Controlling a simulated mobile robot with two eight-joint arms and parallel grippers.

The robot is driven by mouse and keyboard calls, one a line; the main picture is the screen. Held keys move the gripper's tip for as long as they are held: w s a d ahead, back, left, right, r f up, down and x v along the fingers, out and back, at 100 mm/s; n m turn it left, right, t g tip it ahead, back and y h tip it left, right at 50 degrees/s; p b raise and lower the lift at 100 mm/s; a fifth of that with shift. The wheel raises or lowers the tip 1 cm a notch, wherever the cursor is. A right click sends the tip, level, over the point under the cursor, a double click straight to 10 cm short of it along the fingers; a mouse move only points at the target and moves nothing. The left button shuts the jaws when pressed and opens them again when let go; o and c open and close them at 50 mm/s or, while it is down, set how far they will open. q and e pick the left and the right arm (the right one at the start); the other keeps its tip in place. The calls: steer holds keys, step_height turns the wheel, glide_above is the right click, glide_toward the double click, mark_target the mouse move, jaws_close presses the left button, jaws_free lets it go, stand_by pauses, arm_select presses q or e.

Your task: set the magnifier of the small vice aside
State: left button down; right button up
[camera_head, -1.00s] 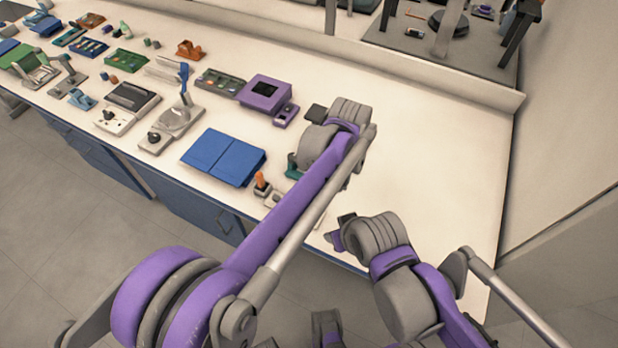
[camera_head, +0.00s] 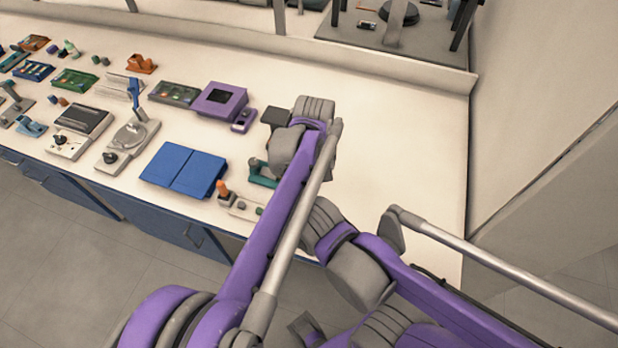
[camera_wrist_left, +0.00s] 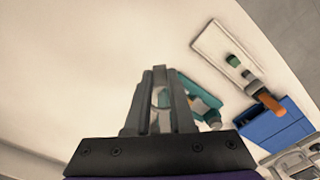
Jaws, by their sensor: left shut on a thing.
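The small vice (camera_head: 262,177) is teal and stands on the bench beside my left wrist, partly hidden by my left arm. In the left wrist view the teal vice (camera_wrist_left: 197,92) shows behind and to the right of the fingers. My left gripper (camera_wrist_left: 160,80) is shut on a small pale, round-looking piece, the magnifier (camera_wrist_left: 161,97), mostly covered by the fingers. In the head view the left fingers and the magnifier are hidden behind my wrist. My right arm comes in from the lower right, and its gripper is hidden behind my left arm.
A purple box (camera_head: 219,101) stands behind. The bench to the right of my left wrist (camera_head: 405,140) is clear up to the back ledge.

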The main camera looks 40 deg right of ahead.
arm_select(q)
steer(key=c, duration=0.8)
jaws_free()
steer(key=shift+o, duration=0.2)
step_height(320, 180, up, 11)
steer(key=shift+p, duration=0.3)
steer(key=shift+f, duration=0.1)
